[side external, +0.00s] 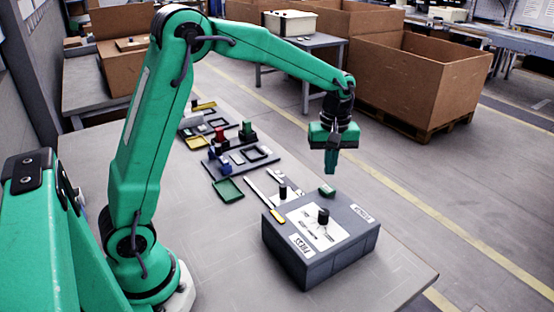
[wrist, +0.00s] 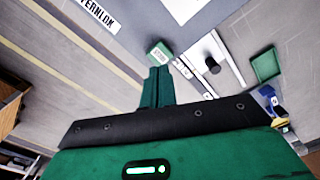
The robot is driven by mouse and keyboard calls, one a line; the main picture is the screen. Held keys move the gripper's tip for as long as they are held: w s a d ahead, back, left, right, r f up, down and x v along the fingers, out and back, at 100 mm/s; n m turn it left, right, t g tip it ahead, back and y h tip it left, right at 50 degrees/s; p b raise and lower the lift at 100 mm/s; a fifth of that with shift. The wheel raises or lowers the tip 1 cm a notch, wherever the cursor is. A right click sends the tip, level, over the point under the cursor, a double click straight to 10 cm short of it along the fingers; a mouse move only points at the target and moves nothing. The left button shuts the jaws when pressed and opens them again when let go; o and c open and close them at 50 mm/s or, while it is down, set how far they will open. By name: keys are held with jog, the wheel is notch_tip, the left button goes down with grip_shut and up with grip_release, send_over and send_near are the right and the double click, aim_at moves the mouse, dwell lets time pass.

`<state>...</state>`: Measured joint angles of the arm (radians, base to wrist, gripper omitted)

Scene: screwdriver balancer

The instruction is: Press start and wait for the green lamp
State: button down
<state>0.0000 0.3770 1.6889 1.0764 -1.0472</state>
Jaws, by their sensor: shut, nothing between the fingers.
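The grey box (side external: 325,255) stands on the table with a white panel and a black knob (side external: 323,216) on top. A small green block with a white label, which looks like the start button (side external: 327,191), sits at the box's back edge. In the wrist view the start button (wrist: 160,53) lies just beyond my fingertips. My gripper (side external: 330,172) points down above it, shut and empty, with a small gap seeming to show from the side. The fingers also show in the wrist view (wrist: 157,78). I cannot make out a lit green lamp on the box.
A white plate with a black post (side external: 283,192) lies behind the box. A green tray (side external: 228,190) and several small coloured parts on dark trays lie farther back. The table's right edge (side external: 425,280) is close to the box. Cardboard boxes (side external: 420,85) stand on the floor beyond.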

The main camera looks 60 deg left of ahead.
jog(key=shift+r, duration=1.05)
jog(key=shift+r, duration=0.15)
notch_tip(320, 180, up, 6)
send_over(326, 189)
jog(key=shift+w, duration=0.25)
jog(key=shift+s, duration=0.1)
jog(key=s+m+t, duration=0.5)
jog(key=s+m, duration=0.7)
jog(key=s, duration=1.2)
jog(key=shift+r+t, duration=0.3)
jog(key=shift+r, duration=0.05)
